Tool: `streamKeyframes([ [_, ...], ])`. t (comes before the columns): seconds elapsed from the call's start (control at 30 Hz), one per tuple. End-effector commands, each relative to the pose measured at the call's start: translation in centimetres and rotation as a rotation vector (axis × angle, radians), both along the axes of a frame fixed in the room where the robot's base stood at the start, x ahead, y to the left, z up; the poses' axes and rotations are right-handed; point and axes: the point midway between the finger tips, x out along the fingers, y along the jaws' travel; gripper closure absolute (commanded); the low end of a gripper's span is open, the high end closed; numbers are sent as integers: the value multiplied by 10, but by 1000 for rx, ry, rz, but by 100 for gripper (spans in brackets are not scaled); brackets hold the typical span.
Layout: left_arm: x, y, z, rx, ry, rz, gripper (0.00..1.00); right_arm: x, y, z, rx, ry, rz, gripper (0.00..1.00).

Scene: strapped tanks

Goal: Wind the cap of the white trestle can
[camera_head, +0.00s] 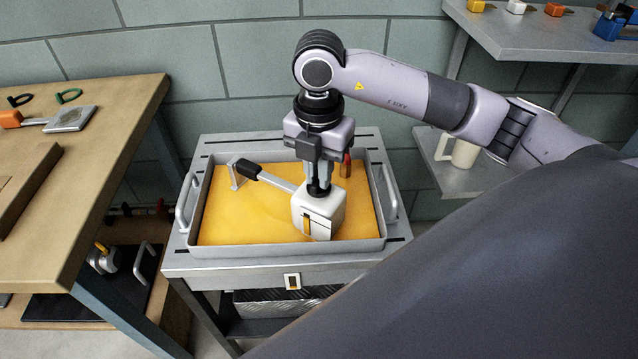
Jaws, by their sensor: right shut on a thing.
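The white can (320,214) stands upright in a grey tray with a yellow floor, towards its right side. A yellow strip shows on the can's front face. A dark cap (318,191) sits on top of the can, largely covered by my gripper. My right gripper (319,184) points straight down over the can, shut on the cap. A grey bar with a black handle (248,168) runs from a small bracket at the left to the can. My left gripper is not in view.
The tray (290,246) with side handles rests on a grey cart (220,262). A wooden bench (110,130) with tools stands left. Grey shelves (500,40) are at the right, one holding a white jug (465,153). A red-handled item (347,166) stands behind the gripper.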

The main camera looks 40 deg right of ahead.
Motion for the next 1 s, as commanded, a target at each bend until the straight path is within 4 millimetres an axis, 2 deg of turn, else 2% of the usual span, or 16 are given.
streamKeyframes([
  [0.1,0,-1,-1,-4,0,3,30,0,0,0,-1,-1,21,100],
  [0.4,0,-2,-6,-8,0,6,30,0,0,0,-1,-1,236,100],
  [0.73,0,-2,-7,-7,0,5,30,0,0,0,-1,-1,262,100],
  [1.0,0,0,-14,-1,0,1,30,0,0,-1,0,0,468,100],
])
